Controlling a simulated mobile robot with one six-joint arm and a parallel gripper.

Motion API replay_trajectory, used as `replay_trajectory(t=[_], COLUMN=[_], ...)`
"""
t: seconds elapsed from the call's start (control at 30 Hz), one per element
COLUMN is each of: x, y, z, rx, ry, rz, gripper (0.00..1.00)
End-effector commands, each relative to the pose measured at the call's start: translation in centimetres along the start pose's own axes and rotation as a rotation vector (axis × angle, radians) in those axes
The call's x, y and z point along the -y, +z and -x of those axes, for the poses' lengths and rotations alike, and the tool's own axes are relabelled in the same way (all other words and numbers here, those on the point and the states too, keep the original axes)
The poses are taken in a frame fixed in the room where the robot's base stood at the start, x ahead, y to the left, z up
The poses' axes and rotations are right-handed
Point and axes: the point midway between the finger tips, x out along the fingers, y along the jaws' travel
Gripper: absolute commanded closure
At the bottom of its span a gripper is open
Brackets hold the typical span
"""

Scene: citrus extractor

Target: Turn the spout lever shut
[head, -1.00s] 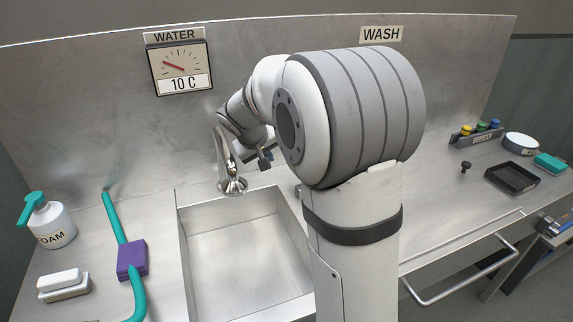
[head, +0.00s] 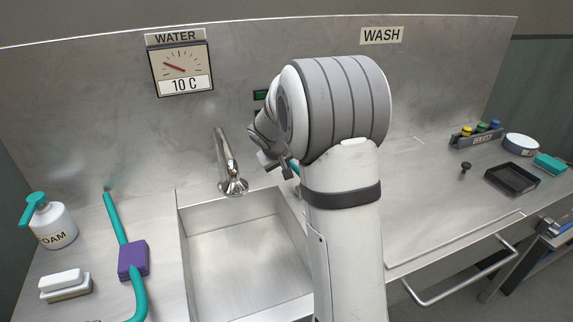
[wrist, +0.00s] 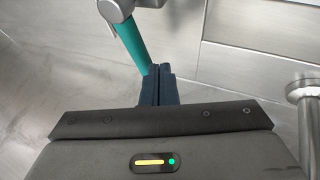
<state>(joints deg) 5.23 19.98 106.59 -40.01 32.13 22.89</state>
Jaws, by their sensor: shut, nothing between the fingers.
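The teal lever (wrist: 131,42) shows in the wrist view, slanting down from a grey metal mount (wrist: 117,9) at the top. Its lower end is right at the dark fingertips of my gripper (wrist: 158,72). The fingers are shut together with nothing between them; I cannot tell whether they touch the lever. In the head view a small teal piece (head: 295,167) shows beside my gripper (head: 270,167), the rest hidden behind my arm. The chrome spout (head: 224,150) stands at the sink's back edge, left of my gripper.
The steel sink (head: 183,235) is empty below the spout. A dark tray (head: 512,176) is at the right. A gauge (head: 182,68) on the wall reads 10 C.

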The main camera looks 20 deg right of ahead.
Motion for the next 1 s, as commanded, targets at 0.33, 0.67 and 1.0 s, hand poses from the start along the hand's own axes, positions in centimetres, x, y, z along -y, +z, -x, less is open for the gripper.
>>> replay_trajectory(t=[0.33, 0.67, 1.0], x=[-1.2, -1.9, -1.8], y=[0.0, -0.1, -0.3], z=[-1.3, -1.2, 2.3], rx=[0.033, 0.035, 0.029], ry=[0.034, 0.036, 0.038], rz=[-0.072, -0.07, -0.071], gripper=[1.0, 1.0, 1.0])
